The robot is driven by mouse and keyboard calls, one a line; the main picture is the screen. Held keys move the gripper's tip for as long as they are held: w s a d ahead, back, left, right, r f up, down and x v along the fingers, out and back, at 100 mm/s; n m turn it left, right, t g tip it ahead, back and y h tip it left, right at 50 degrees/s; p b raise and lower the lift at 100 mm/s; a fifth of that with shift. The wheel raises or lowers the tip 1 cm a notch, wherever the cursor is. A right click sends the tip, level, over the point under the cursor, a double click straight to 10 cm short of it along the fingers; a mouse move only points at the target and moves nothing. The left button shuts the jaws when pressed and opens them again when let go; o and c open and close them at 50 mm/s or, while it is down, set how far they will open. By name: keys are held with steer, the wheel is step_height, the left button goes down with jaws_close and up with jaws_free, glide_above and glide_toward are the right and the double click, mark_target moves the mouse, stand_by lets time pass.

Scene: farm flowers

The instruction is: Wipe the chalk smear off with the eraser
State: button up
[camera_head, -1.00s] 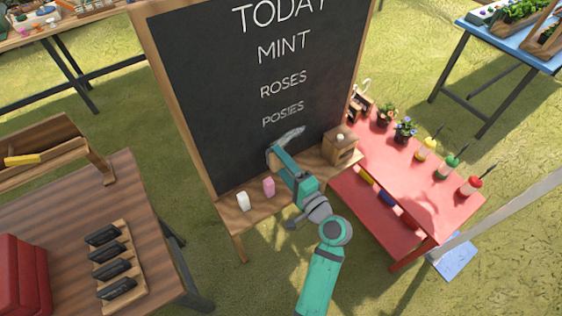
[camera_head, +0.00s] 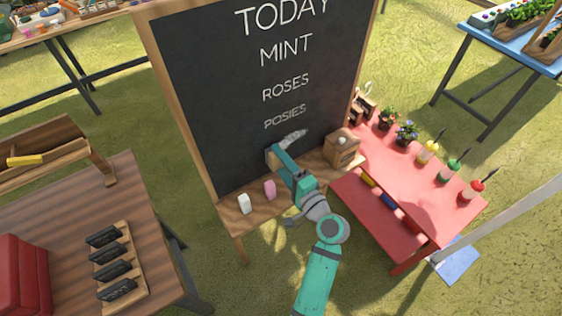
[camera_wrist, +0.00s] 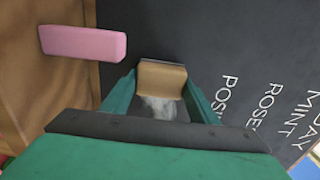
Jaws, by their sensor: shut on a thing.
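The chalk smear (camera_head: 293,137) is a pale grey streak low on the blackboard (camera_head: 215,105), below the word POSIES. It also shows in the wrist view (camera_wrist: 158,106), between my fingers. My gripper (camera_wrist: 160,92) is shut on the eraser (camera_wrist: 162,78), a tan block held between the two green fingers. In the head view my gripper (camera_head: 276,152) is at the lower part of the board, just below and left of the smear. The eraser is hidden there, and I cannot tell whether it touches the board.
The board's wooden ledge (camera_head: 232,220) holds a white block (camera_head: 244,203), a pink block (camera_head: 270,189) and a wooden box (camera_head: 341,148) at its right. A red table (camera_head: 430,205) with flowers and bottles stands to the right. A brown table (camera_head: 70,230) stands left.

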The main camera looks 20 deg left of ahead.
mark_target(300, 137)
steer(key=shift+w+a, duration=0.15)
steer(key=shift+a, duration=0.05)
steer(key=shift+d, duration=0.1)
steer(key=shift+w+d, duration=1.15)
steer(key=shift+w, duration=0.1)
steer(key=shift+w+d, duration=0.5)
steer(key=shift+w, duration=0.25)
steer(key=shift+w+d, duration=0.5)
steer(key=shift+w, duration=0.3)
steer(key=shift+w+d, duration=0.5)
steer(key=shift+w, duration=0.25)
steer(key=shift+w+d, duration=0.35)
steer(key=shift+w, duration=0.4)
steer(key=shift+c, duration=0.8)
steer(key=shift+w+d, duration=1.25)
steer(key=shift+d, duration=0.05)
steer(key=shift+s+a, duration=0.1)
steer(key=shift+s, duration=0.05)
